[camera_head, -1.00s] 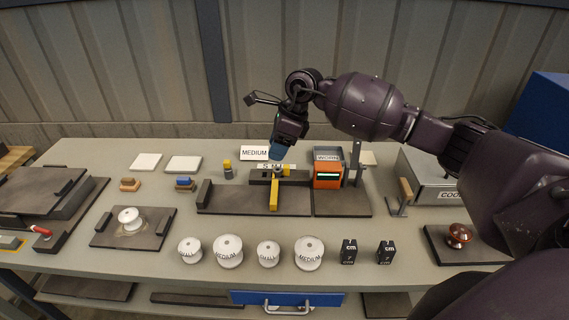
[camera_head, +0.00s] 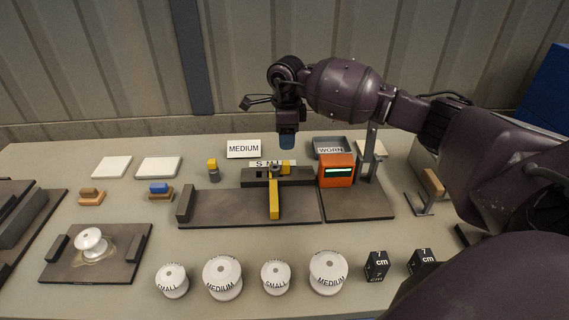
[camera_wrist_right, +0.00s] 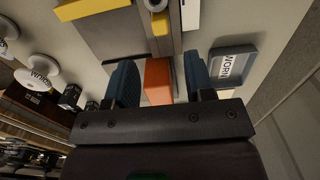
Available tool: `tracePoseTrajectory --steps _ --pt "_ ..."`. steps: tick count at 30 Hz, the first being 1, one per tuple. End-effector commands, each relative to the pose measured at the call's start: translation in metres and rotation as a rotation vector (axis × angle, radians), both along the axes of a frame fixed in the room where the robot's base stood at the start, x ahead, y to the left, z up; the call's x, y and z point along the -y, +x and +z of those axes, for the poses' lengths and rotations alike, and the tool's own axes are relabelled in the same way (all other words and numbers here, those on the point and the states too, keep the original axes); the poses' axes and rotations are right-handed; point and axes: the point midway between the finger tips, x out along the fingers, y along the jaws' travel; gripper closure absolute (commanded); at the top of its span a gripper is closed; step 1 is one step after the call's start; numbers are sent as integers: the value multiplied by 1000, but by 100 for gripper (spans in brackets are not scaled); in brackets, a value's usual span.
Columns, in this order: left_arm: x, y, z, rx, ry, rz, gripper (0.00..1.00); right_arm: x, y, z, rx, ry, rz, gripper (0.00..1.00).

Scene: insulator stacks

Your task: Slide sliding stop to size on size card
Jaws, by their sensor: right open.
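The size card (camera_head: 243,149) is white, reads MEDIUM, and stands at the back of the bench. The sliding stop (camera_head: 274,198) is a yellow bar with a grey knob, sitting across a dark slotted rail (camera_head: 305,176). An S M L label (camera_head: 259,163) lies behind the rail, partly covered by a yellow block, so I cannot tell which letter the stop meets. My right gripper (camera_head: 287,141) points down above and behind the rail, apart from the stop. Its two blue fingers are spread and empty in the right wrist view (camera_wrist_right: 160,82). My left gripper is out of view.
An orange box (camera_head: 337,170) with a display and a post (camera_head: 371,145) stand right of the rail. A grey WORN tray (camera_head: 331,154) is behind. White insulators (camera_head: 222,278) and black cm blocks (camera_head: 377,265) line the front. Bare bench lies left of the card.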

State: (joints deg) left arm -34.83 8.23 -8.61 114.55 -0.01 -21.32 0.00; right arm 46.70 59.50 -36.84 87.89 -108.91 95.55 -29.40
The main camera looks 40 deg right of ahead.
Motion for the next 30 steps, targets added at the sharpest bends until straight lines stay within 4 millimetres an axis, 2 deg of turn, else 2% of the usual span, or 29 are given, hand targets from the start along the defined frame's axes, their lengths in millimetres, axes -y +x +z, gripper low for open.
tracePoseTrajectory --steps 9,15,21,29,30 --pt "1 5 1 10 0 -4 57 -1 -1 -57 -5 2 -1 51" --pt "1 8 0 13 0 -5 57 0 0 -81 -3 2 -2 51" --pt "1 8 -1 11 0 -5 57 0 0 -91 -1 2 0 51" --pt "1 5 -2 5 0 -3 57 0 0 -92 -1 1 0 51" --pt "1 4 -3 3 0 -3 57 0 0 -92 -1 1 0 54"
